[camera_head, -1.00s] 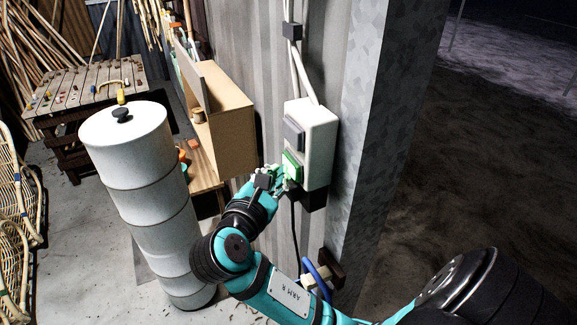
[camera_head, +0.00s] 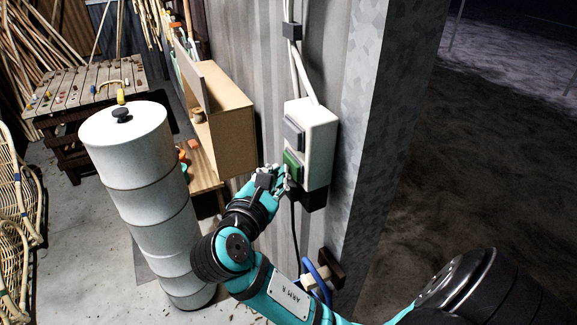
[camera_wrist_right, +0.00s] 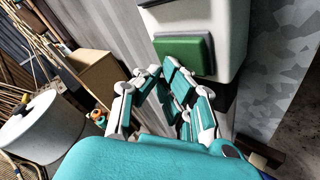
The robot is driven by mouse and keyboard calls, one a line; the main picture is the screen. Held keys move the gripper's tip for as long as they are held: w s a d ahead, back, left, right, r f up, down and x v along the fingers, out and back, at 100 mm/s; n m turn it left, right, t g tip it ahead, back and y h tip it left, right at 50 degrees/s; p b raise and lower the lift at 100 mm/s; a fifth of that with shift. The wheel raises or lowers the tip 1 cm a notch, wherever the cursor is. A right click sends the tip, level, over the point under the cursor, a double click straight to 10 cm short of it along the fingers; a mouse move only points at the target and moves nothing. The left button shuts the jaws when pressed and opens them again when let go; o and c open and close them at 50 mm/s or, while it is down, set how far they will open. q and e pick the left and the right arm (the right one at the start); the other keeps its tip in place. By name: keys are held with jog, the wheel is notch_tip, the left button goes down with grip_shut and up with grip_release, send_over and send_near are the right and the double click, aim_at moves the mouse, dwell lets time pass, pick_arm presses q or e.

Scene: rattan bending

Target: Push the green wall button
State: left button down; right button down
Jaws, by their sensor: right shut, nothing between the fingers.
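The green button (camera_head: 292,164) is on the front of a white wall box (camera_head: 319,130), below a grey button (camera_head: 293,132). It is unlit and plain green now. In the right wrist view the green button (camera_wrist_right: 184,54) is just ahead of my fingers. My right gripper (camera_head: 284,176) is shut and empty, with its fingertips close to the button's lower part. In the right wrist view the tips of my right gripper (camera_wrist_right: 161,72) are just below and left of the button. I cannot tell whether they touch it. My left gripper is not in view.
A tall white cylinder (camera_head: 151,197) stands left of my right arm. A wooden shelf box (camera_head: 232,127) is on the wall left of the white box. Cables (camera_head: 299,68) run above it. A metal post (camera_head: 366,120) stands to its right.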

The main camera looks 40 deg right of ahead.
jog(key=w+a, duration=0.1)
jog(key=a, duration=0.5)
jog(key=shift+w, duration=0.25)
dwell(0.3)
